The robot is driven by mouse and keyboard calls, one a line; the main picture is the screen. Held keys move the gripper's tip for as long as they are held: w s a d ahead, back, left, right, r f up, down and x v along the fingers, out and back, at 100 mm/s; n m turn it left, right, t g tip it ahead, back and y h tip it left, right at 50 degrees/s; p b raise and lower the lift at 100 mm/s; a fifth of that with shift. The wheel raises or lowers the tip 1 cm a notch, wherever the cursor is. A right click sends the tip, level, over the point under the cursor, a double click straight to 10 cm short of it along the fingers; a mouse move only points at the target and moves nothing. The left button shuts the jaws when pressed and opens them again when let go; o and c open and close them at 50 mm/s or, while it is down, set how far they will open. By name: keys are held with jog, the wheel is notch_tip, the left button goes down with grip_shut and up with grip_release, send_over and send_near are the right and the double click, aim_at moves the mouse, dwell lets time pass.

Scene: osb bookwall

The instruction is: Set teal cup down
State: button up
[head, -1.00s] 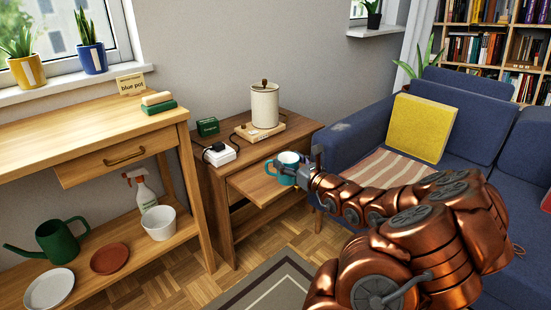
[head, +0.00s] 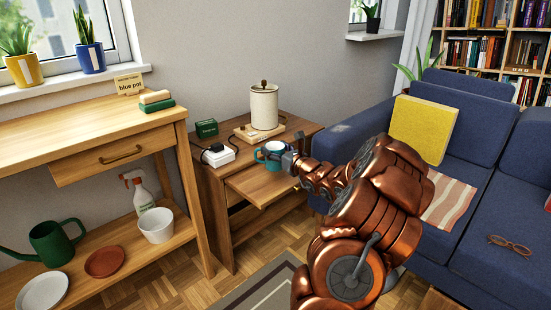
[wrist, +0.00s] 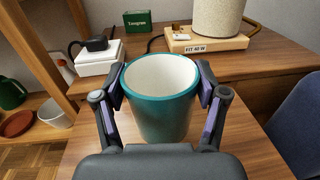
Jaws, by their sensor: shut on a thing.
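The teal cup (wrist: 160,112) has a white inside and looks empty and upright. It also shows in the head view (head: 268,154), partly covered by my gripper. My gripper (wrist: 161,92) is shut on the cup, with one finger on each side of it. In the head view my gripper (head: 286,160) reaches in from the right. The cup is at the front edge of the small wooden cabinet (head: 217,176), above its pulled-out board (head: 262,190). I cannot tell whether its base touches a surface.
On the cabinet top stand a cream canister (head: 264,106) on a wooden base (head: 248,132), a white box with a black plug (head: 218,155) and a green box (head: 206,128). A blue sofa (head: 480,190) is at the right. The board's front part is clear.

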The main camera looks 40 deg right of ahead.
notch_tip(320, 180, down, 3)
jog(key=shift+r+b, duration=0.2)
jog(key=shift+b, duration=0.15)
jog(key=o, duration=1.3)
jog(key=shift+o, duration=0.2)
jog(key=shift+r, duration=0.15)
jog(key=s+a+p, duration=0.1)
jog(key=s+p, duration=0.2)
jog(key=s, duration=0.9)
jog(key=shift+a, duration=0.3)
